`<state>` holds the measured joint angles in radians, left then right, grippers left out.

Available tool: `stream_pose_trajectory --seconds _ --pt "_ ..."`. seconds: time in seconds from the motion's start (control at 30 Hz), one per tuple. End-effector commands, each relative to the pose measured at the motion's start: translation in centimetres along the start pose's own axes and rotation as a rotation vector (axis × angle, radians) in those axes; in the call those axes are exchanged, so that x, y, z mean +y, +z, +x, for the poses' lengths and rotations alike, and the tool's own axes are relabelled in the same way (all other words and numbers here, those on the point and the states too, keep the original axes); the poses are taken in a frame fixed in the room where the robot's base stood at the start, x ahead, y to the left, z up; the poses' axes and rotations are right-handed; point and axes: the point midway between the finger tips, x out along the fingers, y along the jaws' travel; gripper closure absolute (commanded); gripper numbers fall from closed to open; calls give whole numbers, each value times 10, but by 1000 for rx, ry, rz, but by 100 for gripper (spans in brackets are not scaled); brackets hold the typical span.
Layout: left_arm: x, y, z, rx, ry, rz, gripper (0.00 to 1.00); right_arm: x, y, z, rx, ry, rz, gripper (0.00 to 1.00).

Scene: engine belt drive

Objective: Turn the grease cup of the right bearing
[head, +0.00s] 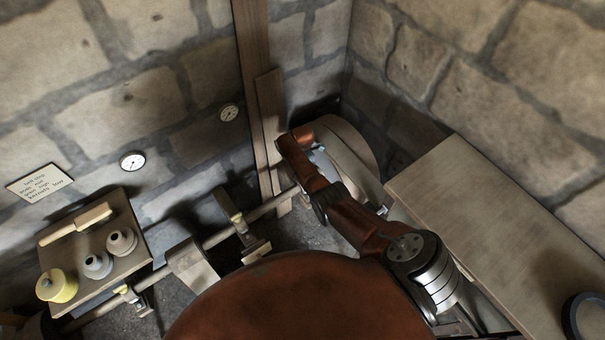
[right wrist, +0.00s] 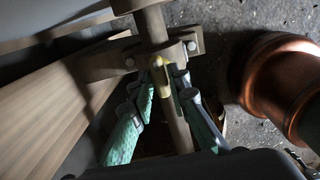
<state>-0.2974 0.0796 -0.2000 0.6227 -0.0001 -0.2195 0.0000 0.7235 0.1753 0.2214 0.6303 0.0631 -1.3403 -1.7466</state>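In the right wrist view a bearing (right wrist: 98,64) with bolts sits across a shaft (right wrist: 155,27). A small brass-yellow grease cup (right wrist: 161,76) is on its near side. My right gripper (right wrist: 162,82) has its green-padded fingers on either side of the cup, with the shaft visible between them. Finger contact with the cup is unclear. In the head view the shaft (head: 218,236) runs diagonally, with brass-topped bearings (head: 250,247) and (head: 135,297) along it. My right arm reaches towards the shaft's far right end; its gripper is hidden. My left gripper is out of view.
A tray (head: 133,225) with a brush, two pale pots and a yellow tin stands at left. A large wheel (head: 355,146) is behind my right arm. A wooden bench (head: 480,210) is at right. Stone walls and a wooden post (head: 254,60) bound the back.

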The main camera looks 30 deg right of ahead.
Motion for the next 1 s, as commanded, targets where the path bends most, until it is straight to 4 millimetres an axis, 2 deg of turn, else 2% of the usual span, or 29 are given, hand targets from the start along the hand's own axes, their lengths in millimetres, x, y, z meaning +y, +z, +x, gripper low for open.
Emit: stream_pose_trajectory --seconds 0.2,0.67,1.0 --pt "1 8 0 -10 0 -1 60 0 0 0 0 0 0 100" --pt "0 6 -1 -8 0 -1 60 0 0 0 0 0 32 100" --pt "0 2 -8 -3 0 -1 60 0 0 -1 0 -1 243 100"
